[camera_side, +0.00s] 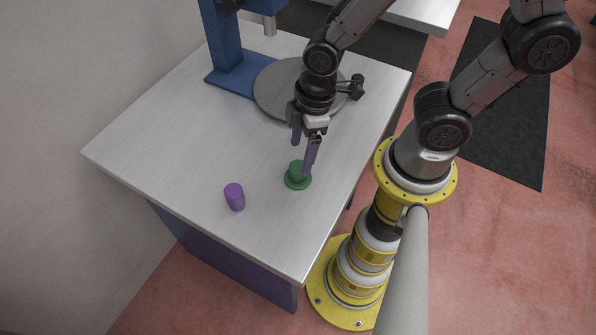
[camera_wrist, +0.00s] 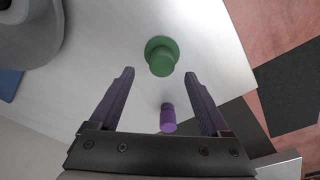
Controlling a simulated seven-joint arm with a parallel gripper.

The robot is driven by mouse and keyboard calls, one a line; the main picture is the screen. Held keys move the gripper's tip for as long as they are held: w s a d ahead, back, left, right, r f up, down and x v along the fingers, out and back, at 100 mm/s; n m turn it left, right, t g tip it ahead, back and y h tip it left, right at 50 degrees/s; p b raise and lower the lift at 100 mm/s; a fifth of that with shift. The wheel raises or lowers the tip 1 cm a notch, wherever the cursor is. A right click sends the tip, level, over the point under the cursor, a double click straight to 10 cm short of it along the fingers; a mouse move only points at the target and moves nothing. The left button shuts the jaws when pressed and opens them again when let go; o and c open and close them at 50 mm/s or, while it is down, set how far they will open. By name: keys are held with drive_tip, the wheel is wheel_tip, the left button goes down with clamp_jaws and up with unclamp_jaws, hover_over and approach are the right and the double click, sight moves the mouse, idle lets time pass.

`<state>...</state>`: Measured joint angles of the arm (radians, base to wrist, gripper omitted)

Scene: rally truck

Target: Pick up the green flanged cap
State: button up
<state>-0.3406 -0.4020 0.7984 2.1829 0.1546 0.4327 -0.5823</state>
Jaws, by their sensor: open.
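The green flanged cap (camera_side: 296,176) stands upright on the light table, its wide flange down. In the wrist view the cap (camera_wrist: 161,58) lies beyond the fingertips, near the middle between them. My gripper (camera_side: 303,156) is open and empty, with its two purple-grey fingers pointing down just above and beside the cap. In the side view one finger partly covers the cap. In the wrist view my gripper (camera_wrist: 160,75) has its fingers spread wide. I cannot tell whether a finger touches the cap.
A blue press-like stand (camera_side: 230,50) and a round grey plate (camera_side: 272,88) occupy the table's back. The table (camera_side: 160,135) is clear at left.

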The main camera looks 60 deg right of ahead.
sight(298, 166)
drive_tip(key=shift+w+a+f, duration=0.1)
drive_tip(key=shift+a+f, duration=0.1)
drive_tip(key=shift+f, duration=1.25)
drive_tip(key=shift+w+a+f, duration=0.1)
drive_tip(key=shift+a+f, duration=0.1)
drive_tip(key=shift+f, duration=1.25)
drive_tip(key=shift+c, duration=0.3)
clamp_jaws()
